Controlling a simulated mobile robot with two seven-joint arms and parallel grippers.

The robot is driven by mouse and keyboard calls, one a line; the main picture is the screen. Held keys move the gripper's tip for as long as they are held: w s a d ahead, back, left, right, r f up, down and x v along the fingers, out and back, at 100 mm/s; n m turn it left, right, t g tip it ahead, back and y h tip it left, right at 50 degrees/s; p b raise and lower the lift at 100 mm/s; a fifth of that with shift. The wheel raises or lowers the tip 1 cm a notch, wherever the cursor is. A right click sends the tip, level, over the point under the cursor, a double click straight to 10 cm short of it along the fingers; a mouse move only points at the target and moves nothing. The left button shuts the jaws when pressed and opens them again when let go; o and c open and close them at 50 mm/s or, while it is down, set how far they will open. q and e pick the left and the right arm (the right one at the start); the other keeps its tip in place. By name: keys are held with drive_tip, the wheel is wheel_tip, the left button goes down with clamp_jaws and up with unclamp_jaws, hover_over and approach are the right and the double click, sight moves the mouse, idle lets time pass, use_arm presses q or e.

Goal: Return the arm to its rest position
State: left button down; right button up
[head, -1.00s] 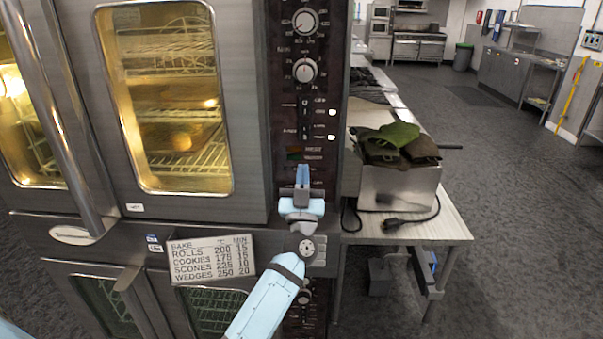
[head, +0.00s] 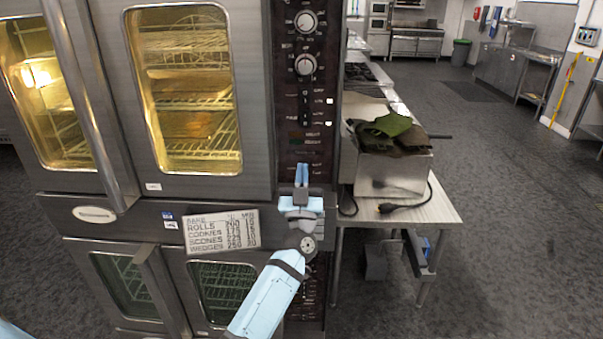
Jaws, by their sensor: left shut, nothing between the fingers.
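My left gripper (head: 301,176) is shut and empty. Its light blue fingers point up in front of the lower part of the oven's control panel (head: 306,105). I cannot tell whether the fingertips touch the panel. My left arm (head: 268,300) comes in from the bottom of the view, light blue with dark joints. The double oven (head: 257,85) fills the left half, with its upper doors shut and the inside lit. My right gripper is not in view.
A sign with baking times (head: 221,231) hangs below the upper oven doors. To the right, a small table (head: 440,212) bears a metal box (head: 392,175) with green and brown cloths (head: 384,127) and a power cord. Grey floor (head: 520,230) lies open at the right.

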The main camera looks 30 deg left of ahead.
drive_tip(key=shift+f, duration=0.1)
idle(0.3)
use_arm(q)
drive_tip(key=s+d+f+m+g+h, duration=0.1)
drive_tip(key=s+d+f+m+h, duration=0.3)
drive_tip(key=f, duration=0.3)
drive_tip(key=s+d+f+m+g+h+p, duration=0.1)
drive_tip(key=s+d+f+m+h, duration=0.2)
drive_tip(key=f+h, duration=0.35)
drive_tip(key=s+d+f+m+g+h, duration=0.2)
drive_tip(key=s+d+f+h, duration=0.25)
drive_tip(key=f, duration=0.25)
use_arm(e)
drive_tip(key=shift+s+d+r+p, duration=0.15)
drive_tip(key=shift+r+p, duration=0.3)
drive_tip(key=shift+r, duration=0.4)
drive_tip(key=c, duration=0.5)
use_arm(q)
drive_tip(key=s+d+f+g, duration=0.2)
drive_tip(key=s+f+g, duration=0.1)
drive_tip(key=s+f, duration=0.4)
drive_tip(key=s+d+f+g+h, duration=0.1)
drive_tip(key=s+d+f+g, duration=0.2)
drive_tip(key=s+f, duration=0.4)
drive_tip(key=s+g, duration=0.1)
drive_tip(key=s, duration=0.4)
drive_tip(key=shift+f+g, duration=0.15)
drive_tip(key=shift+g, duration=0.15)
